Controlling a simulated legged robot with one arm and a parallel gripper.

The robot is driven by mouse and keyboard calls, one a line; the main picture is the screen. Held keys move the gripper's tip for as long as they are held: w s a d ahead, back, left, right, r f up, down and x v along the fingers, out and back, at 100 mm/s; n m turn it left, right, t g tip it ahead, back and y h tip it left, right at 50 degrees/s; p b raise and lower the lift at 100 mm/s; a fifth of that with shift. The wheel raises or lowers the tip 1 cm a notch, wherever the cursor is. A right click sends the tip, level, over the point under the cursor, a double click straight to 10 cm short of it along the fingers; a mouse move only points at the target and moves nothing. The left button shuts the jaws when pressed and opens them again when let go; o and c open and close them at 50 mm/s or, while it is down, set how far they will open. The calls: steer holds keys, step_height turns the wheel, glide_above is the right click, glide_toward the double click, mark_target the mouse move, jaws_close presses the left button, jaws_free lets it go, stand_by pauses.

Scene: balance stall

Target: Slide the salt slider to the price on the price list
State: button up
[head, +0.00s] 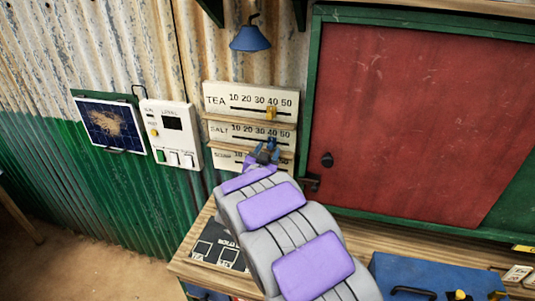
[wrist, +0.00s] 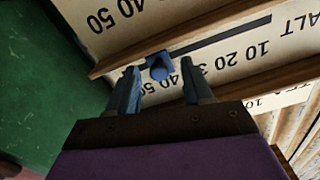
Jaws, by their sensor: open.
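The salt slider is a blue knob on the SALT row of a cream board (head: 209,118). In the wrist view, which is upside down, the knob (wrist: 160,67) sits near the high end of its dark slot, around 40 to 50. My gripper (wrist: 159,74) is open, with one finger on each side of the knob; I cannot tell whether either touches it. In the head view my gripper (head: 265,153) is at the SALT row and hides part of it. A dark board with white lettering (head: 222,254), possibly the price list, lies on the counter; my arm partly covers it and its prices are unreadable.
The TEA row above has a yellow slider (head: 271,113). A third row below is partly hidden by my arm. A white panel (head: 173,135) with buttons hangs to the left, a red shutter (head: 405,120) to the right. A blue box (head: 410,275) stands on the counter.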

steer(key=shift+w, duration=0.15)
jaws_close()
stand_by(0.4)
